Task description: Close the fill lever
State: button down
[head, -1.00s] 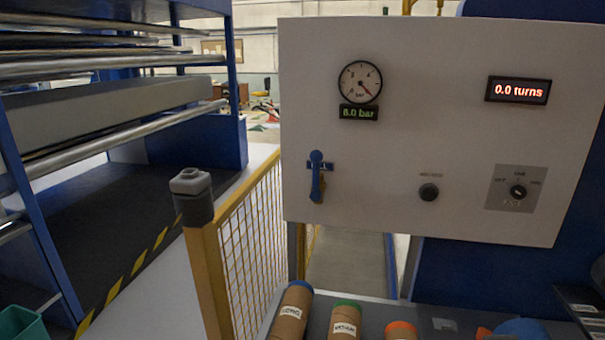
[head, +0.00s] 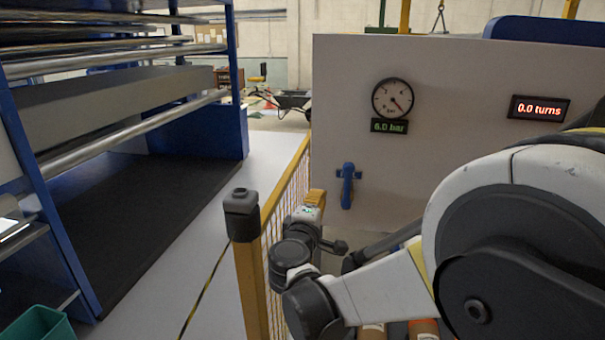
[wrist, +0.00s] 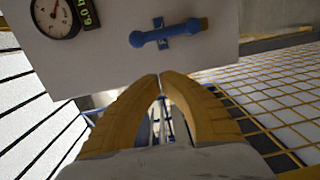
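The blue fill lever (head: 347,187) is on the front of the pale panel, below the pressure gauge, with its handle hanging down. In the wrist view the lever (wrist: 165,35) lies sideways across the top, ahead of my fingertips. My gripper (head: 316,196) is left of and slightly below the lever in the head view, near the yellow fence. In the wrist view the tan fingers of my gripper (wrist: 160,76) meet at their tips with nothing between them. They appear apart from the lever.
The panel (head: 450,60) carries a round gauge (head: 393,98) with a 6.0 bar readout (head: 389,127) and a red 0.0 turns display (head: 539,108). A yellow fence post (head: 250,285) stands close left of my gripper. A blue roller rack (head: 240,120) stands at left.

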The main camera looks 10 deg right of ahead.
aim_at(347, 186)
jog(key=shift+w+a+r+n+t, duration=0.2)
jog(key=shift+a+n+t, duration=0.1)
jog(key=shift+a, duration=0.35)
jog(key=shift+w, duration=0.1)
jog(key=w+d+b, duration=0.1)
jog(key=w+d, duration=0.6)
jog(key=w, duration=0.1)
jog(key=shift+w+d, duration=0.25)
jog(key=shift+w, duration=0.15)
jog(key=shift+s+d+m, duration=0.1)
jog(key=shift+d+m, duration=0.15)
jog(key=shift+m, duration=0.15)
